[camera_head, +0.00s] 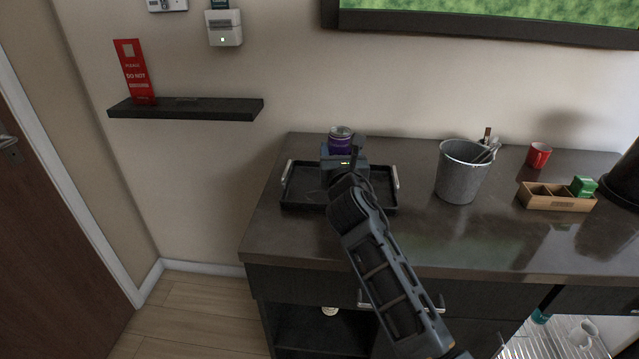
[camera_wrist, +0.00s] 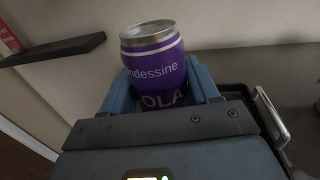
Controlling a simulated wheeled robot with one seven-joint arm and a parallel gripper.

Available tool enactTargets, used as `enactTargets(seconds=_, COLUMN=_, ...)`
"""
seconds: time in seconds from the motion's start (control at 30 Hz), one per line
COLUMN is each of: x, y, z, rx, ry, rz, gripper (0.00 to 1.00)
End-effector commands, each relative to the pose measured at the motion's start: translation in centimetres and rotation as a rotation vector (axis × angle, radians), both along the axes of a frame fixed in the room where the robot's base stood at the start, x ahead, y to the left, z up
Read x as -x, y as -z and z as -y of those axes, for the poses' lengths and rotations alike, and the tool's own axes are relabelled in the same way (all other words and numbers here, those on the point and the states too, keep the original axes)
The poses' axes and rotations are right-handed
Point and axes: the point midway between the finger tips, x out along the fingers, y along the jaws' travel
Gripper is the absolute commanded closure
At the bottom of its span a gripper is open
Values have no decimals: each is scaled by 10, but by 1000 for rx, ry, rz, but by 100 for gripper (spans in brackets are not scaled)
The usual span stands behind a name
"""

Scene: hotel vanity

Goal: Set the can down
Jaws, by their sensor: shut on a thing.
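A purple can with a silver top (camera_head: 341,138) is at the left part of the counter, over the black tray (camera_head: 300,196). In the wrist view the can (camera_wrist: 155,62) stands upright between the two blue fingers of my gripper (camera_wrist: 160,90), which is shut on it. In the head view my gripper (camera_head: 345,155) hides the can's lower part. I cannot tell whether the can's base touches the tray. The tray has silver handles, and its right handle shows in the wrist view (camera_wrist: 271,114).
A grey metal bucket (camera_head: 462,178) holding utensils stands right of the tray. Farther right are a wooden box (camera_head: 556,197) with a green packet and a red cup (camera_head: 539,155). A dark wall shelf (camera_head: 187,110) with a red sign is at left. Counter between tray and bucket is clear.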

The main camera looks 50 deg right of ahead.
Motion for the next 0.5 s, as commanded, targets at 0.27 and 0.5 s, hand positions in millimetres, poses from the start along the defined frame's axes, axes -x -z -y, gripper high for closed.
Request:
enactTargets(seconds=0.27, x=-34, y=27, z=-32, rx=2, ry=-1, rz=1, gripper=78)
enactTargets(seconds=0.5, x=-37, y=46, z=-35, rx=1, ry=1, rz=-1, gripper=78)
